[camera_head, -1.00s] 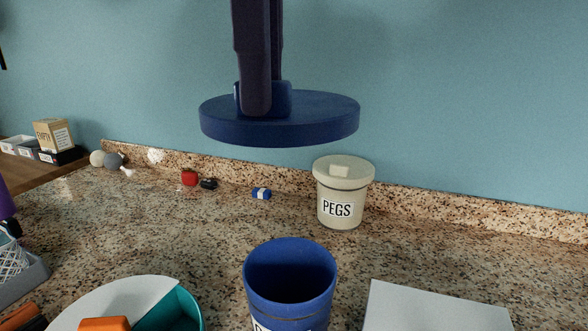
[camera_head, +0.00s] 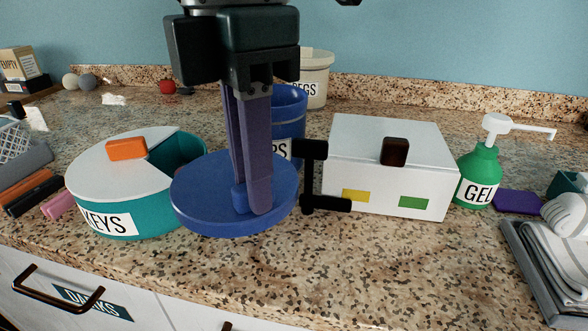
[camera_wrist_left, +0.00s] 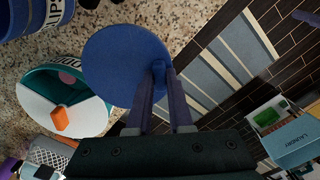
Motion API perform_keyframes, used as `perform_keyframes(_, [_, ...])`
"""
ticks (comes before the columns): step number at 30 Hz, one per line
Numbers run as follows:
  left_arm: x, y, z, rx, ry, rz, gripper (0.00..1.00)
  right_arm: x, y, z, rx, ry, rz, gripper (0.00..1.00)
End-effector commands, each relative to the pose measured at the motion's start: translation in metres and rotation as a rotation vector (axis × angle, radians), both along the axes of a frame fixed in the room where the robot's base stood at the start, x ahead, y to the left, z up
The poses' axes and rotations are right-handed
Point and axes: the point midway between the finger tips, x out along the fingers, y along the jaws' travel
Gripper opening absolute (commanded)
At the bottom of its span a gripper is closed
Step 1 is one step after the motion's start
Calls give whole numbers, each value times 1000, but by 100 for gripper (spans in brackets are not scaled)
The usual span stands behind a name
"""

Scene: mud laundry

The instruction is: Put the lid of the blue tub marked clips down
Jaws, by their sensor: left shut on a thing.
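The blue round lid (camera_head: 200,205) is in the grip of my left gripper (camera_head: 252,205), whose fingers are shut on its small blue knob. The lid looks level, in front of the blue tub, and overlaps the KEYS tub's right side in the head view. I cannot tell whether it touches the counter. The blue tub (camera_head: 289,107) stands behind my gripper, its label partly hidden, with only the end letters "PS" showing. In the left wrist view the lid (camera_wrist_left: 115,65) hangs from the fingers (camera_wrist_left: 158,100), apart from the tub (camera_wrist_left: 30,18). My right gripper is not in view.
A teal KEYS tub (camera_head: 187,151) stands left. A white box (camera_head: 385,150) stands right, with a dark bracket (camera_head: 310,178) at its left. A green GEL bottle (camera_head: 479,170) stands farther right. Bare speckled counter (camera_head: 330,260) lies in front, down to its edge.

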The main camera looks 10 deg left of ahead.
Motion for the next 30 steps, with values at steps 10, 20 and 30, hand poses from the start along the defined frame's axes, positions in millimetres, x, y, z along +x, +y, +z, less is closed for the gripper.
perform_keyframes(10, [0, 0, -46, 0, 0, 1, 0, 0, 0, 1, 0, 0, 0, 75])
perform_keyframes(20, [0, 0, -85, 1, 1, 0, 0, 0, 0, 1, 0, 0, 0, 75])
perform_keyframes(30, [0, 0, -88, -1, -1, 0, 21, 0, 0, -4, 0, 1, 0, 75])
